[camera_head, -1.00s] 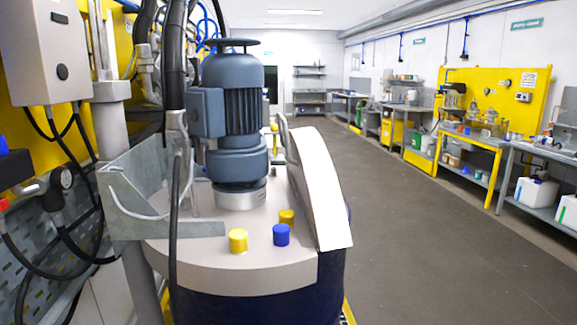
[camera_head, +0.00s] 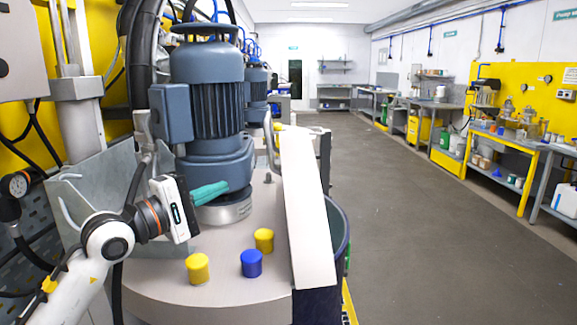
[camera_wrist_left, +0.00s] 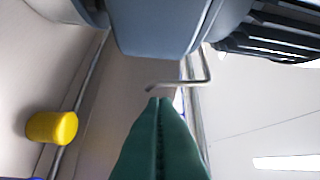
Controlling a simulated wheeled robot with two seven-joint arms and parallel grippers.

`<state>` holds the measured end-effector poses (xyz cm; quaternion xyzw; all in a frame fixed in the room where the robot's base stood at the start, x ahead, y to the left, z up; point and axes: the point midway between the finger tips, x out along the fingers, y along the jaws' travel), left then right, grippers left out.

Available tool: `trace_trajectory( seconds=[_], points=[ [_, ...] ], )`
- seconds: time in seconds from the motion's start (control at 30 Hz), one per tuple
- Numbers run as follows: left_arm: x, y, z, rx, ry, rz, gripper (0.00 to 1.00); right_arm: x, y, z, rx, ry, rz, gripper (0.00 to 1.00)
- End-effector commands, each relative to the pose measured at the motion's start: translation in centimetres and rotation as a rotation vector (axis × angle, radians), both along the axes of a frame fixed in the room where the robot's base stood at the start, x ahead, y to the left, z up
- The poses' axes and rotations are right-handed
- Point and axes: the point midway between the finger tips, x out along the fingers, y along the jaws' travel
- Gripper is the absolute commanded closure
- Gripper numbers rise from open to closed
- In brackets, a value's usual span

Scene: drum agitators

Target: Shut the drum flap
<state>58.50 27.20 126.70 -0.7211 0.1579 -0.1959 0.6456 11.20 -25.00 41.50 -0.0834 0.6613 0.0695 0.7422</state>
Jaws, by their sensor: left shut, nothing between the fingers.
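The drum flap (camera_head: 308,205) is a pale panel standing up, tilted, at the right side of the drum's beige lid (camera_head: 215,290); the drum's dark rim (camera_head: 341,235) shows beyond it. A grey bent handle (camera_head: 270,143) stands by the flap's far left edge. My left gripper (camera_head: 226,186) has green fingers, shut and empty, in front of the motor's base and left of the flap, apart from it. In the left wrist view the shut fingertips (camera_wrist_left: 160,99) point towards a bent metal rod (camera_wrist_left: 185,84), seemingly the handle; I cannot tell if they touch. My right gripper is not in view.
The blue-grey motor (camera_head: 212,100) stands on the lid close to my left gripper. Two yellow caps (camera_head: 197,268) and a blue cap (camera_head: 251,263) sit on the lid's near part. A grey metal bracket (camera_head: 100,185) is at left. The floor (camera_head: 420,240) at right is clear.

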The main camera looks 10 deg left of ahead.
Motion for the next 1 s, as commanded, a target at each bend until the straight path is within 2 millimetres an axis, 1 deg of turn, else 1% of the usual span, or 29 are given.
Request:
trace_trajectory(
  seconds=[0.03,0.1,0.17,0.3,0.37,0.47,0.57,0.6,0.73,0.83,1.0],
  points=[
    [0.3,0.0,0.3,0.010,-0.001,0.006,1.00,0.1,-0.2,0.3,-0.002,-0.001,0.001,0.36],
    [1.0,-0.3,0.4,0.008,0.001,0.006,1.00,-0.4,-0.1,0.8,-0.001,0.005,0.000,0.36],
    [1.7,-0.8,0.6,0.006,0.001,0.003,1.00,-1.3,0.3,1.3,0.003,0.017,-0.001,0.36],
    [4.2,-2.3,1.0,0.003,0.001,0.001,1.00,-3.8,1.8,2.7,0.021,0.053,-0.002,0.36],
    [5.4,-2.9,1.1,0.000,0.002,0.001,1.00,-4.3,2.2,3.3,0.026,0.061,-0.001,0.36],
    [7.3,-4.0,1.2,0.001,0.003,0.001,1.00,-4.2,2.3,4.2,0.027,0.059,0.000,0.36],
    [9.0,-5.0,1.3,0.002,0.002,0.000,1.00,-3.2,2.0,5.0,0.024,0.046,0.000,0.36],
    [9.0,-5.8,1.4,0.002,0.002,-0.001,1.00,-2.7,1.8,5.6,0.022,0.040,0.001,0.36],
    [9.4,-7.4,1.4,0.003,0.002,0.000,1.00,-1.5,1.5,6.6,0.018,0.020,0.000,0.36],
    [9.6,-8.2,1.3,0.004,0.001,0.001,1.00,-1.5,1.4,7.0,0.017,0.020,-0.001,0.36],
    [9.7,-8.6,1.2,0.004,0.001,0.002,1.00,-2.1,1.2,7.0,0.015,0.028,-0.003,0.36]
  ],
)
